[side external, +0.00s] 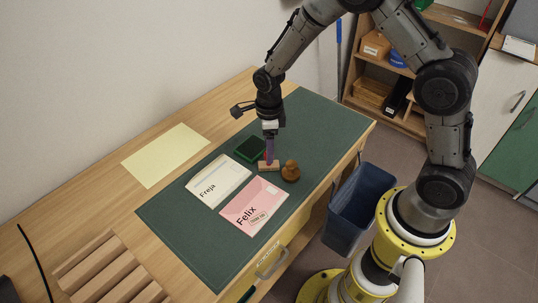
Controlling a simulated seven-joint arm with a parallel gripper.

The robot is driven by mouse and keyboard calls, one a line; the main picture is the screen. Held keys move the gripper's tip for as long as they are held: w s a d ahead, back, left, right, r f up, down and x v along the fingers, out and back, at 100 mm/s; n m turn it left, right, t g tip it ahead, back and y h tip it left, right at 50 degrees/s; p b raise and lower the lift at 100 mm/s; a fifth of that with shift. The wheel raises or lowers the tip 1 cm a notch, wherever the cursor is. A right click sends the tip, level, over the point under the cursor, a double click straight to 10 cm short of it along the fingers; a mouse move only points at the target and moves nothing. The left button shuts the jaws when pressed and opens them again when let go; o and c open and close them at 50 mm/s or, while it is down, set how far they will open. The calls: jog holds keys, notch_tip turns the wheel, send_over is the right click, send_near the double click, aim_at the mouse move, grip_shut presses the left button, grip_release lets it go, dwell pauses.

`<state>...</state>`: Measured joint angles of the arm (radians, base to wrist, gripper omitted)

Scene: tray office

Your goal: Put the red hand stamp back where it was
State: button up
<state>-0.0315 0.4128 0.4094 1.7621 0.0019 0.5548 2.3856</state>
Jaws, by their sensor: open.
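A brown, round-knobbed wooden stamp (290,172) stands upright just to the right of the block. A dark green ink pad (250,148) lies to the left of my fingers.
A cream envelope marked Freja (218,181) and a pink envelope marked Felix (254,206), with a printed mark, lie on the mat (325,130). Yellow paper (165,154) and a slatted wooden rack (108,270) are at left. A dark bin (360,203) stands beside the desk.

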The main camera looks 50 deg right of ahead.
notch_tip(320, 180, up, 8)
jog(key=s+d+r+n+t, duration=0.1)
jog(key=s+r+n+t, duration=0.3)
jog(key=s+r+n, duration=1.3)
jog(key=s+n+t, duration=0.1)
jog(key=s+n, duration=0.6)
jog(key=n, duration=0.3)
jog(key=shift+s+d+t, duration=0.15)
jog(key=shift+t, duration=0.15)
